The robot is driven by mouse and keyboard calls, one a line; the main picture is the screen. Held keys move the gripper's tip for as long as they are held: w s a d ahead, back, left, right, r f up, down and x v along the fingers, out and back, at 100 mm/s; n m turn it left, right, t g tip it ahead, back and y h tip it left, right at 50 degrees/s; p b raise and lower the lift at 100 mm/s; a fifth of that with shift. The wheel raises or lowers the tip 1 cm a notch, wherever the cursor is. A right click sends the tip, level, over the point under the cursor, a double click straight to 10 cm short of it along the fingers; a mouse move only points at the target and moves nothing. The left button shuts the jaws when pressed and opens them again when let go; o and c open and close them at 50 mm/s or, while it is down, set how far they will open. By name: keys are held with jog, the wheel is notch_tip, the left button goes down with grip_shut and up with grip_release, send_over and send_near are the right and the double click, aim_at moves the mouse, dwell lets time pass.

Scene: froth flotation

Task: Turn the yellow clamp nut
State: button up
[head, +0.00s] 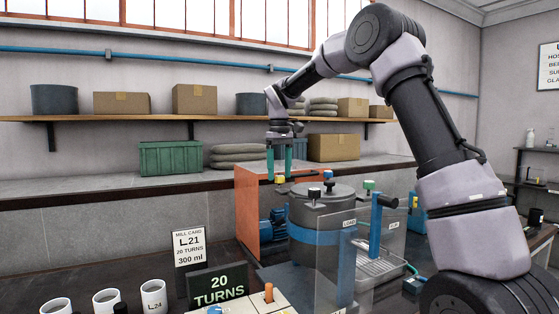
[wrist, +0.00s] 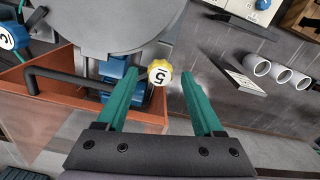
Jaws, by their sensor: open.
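In the head view the yellow nut (head: 280,179) is a small spot just under my gripper (head: 279,176). My gripper (wrist: 150,88) has green fingers spread apart, one on each side of the nut in the wrist view. Neither finger visibly touches it. The height of the fingertips relative to the nut is hard to tell.
An orange panel (head: 261,215) stands left of the grey mill drum (head: 320,212). A clear guard (head: 335,270) stands in front. White cups (head: 153,297) and the mill card (head: 190,246) are at the front left. Another dark knob (head: 314,194) sits on the lid.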

notch_tip(320, 180, up, 10)
dwell(0.4)
jog(key=shift+r, duration=0.15)
jog(key=s+d+r+m+t+y, duration=0.1)
jog(key=s+d+r+m+t, duration=0.1)
jog(key=s+d, duration=0.5)
jog(key=s+d+r+m+t, duration=0.1)
jog(key=s+d+m, duration=0.25)
jog(key=s, duration=0.55)
jog(key=s+d+f+m+t, duration=0.2)
jog(key=s+d+f, duration=0.1)
jog(key=s, duration=0.4)
jog(key=s+d+f+m+t+y, duration=0.1)
jog(key=s+d+f+m+t, duration=0.1)
jog(key=s, duration=0.6)
notch_tip(320, 180, down, 3)
jog(key=shift+s+d+f+m, duration=0.1)
jog(key=shift+s+d+m, duration=0.2)
jog(key=shift+d+m, duration=0.5)
jog(key=shift+d, duration=0.15)
